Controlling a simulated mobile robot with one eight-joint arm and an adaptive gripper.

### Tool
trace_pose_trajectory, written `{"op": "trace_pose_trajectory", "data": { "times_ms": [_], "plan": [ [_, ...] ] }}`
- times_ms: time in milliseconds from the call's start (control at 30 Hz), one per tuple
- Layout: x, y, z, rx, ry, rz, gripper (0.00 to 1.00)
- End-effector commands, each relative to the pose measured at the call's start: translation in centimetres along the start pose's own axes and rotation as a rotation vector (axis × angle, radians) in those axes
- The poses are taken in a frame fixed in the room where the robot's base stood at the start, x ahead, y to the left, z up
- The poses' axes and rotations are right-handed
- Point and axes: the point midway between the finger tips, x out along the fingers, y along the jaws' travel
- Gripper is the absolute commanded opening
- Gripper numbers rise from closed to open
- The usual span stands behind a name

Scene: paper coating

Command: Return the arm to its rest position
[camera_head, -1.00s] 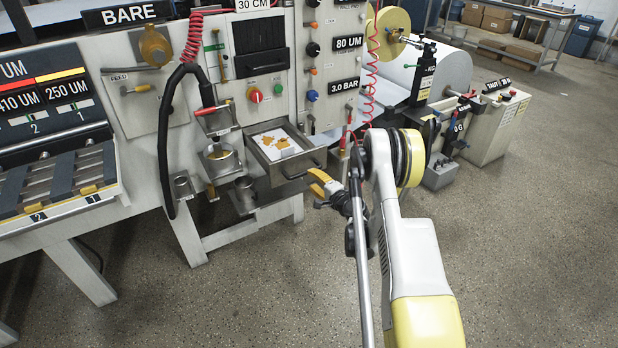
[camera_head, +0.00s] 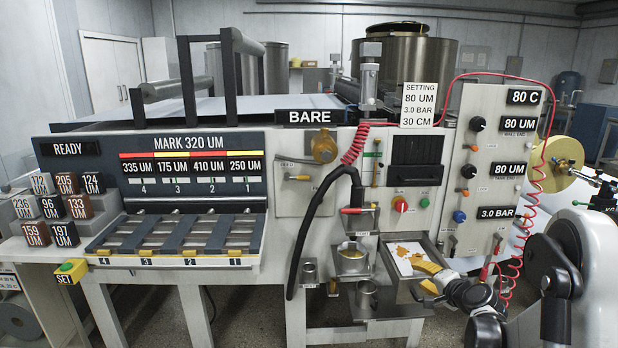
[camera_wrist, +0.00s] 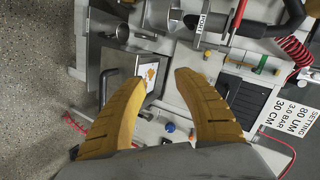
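My gripper (camera_head: 421,276) has yellow fingers and appears at the lower right in the head view, by the front right side of the open tray. My dark wrist and pale arm link stretch from it to the right edge. In the wrist view my gripper (camera_wrist: 158,77) has its two ridged fingers spread apart. Nothing is held between them. The tray (camera_wrist: 164,62) shows beyond the gap, with orange-stained white paper (camera_wrist: 149,75) in it.
The coating machine's panel (camera_head: 465,190) stands close in front, with knobs and red coiled hoses (camera_head: 515,270). A metal cup (camera_head: 352,255) sits left of the tray (camera_head: 383,277). Labelled blocks (camera_head: 65,207) and a slotted rack (camera_head: 180,235) are at the left.

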Motion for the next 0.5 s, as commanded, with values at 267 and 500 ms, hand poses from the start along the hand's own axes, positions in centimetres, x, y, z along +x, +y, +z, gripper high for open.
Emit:
{"op": "trace_pose_trajectory", "data": {
  "times_ms": [267,500],
  "plan": [
    [-9.5,-8.4,7.2,-0.318,-0.132,0.134,0.38],
    [-19.6,-10.2,13.6,-0.595,-0.233,0.245,0.38]
  ]
}}
